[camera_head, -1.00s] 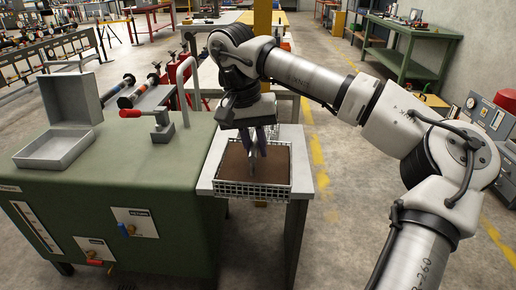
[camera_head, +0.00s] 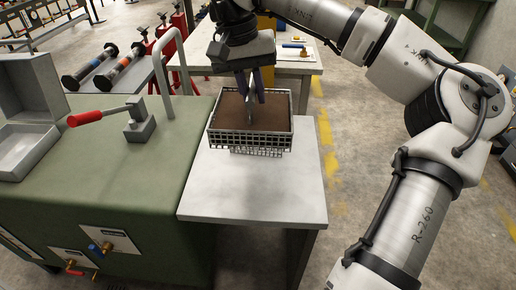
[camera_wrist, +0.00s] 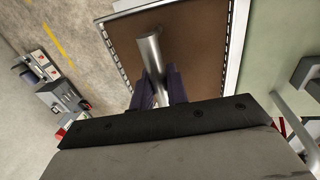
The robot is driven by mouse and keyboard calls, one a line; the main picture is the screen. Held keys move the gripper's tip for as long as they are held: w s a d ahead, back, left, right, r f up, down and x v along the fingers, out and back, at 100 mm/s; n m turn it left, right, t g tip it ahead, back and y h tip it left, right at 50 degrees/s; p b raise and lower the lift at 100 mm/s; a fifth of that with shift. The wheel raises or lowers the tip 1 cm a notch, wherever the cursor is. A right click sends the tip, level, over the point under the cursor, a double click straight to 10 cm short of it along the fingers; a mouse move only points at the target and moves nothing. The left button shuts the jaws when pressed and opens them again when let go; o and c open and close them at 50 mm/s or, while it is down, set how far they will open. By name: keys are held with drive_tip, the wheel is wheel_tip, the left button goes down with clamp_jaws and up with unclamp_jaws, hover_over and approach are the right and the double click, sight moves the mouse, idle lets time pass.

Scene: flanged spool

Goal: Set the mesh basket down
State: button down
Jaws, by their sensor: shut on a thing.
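The mesh basket (camera_head: 250,141) is a wire-grid box with a brown inside and a metal post standing up in its middle. It also shows in the wrist view (camera_wrist: 198,50). My gripper (camera_head: 250,108) is shut on the post; in the wrist view the dark fingers (camera_wrist: 158,90) sit on both sides of it. The basket is level, over the back part of the pale side tabletop (camera_head: 250,190). A lower mesh piece shows under its front. I cannot tell whether its base touches the tabletop.
A green cabinet (camera_head: 110,200) adjoins the tabletop on the left, with a red-handled clamp (camera_head: 125,118), a curved grey pipe (camera_head: 172,50) and an open grey box (camera_head: 25,145) on top. The tabletop's front part is bare. A white-topped bench (camera_head: 300,62) stands behind.

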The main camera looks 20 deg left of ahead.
sight(242, 122)
drive_tip(key=shift+w+f, duration=0.1)
drive_tip(key=shift+w, duration=0.1)
wheel_tip(242, 122, down, 20)
drive_tip(key=shift+r, duration=0.2)
drive_tip(key=shift+f, duration=0.25)
drive_tip(key=c, duration=1.4)
unclamp_jaws()
drive_tip(key=shift+r, duration=0.1)
drive_tip(key=shift+r, duration=0.1)
drive_tip(key=r, duration=0.4)
drive_tip(key=a+r, duration=0.1)
drive_tip(key=r, duration=0.3)
drive_tip(key=a+r, duration=0.1)
drive_tip(key=r, duration=0.3)
drive_tip(key=shift+s+a, duration=0.15)
drive_tip(key=shift+s, duration=0.2)
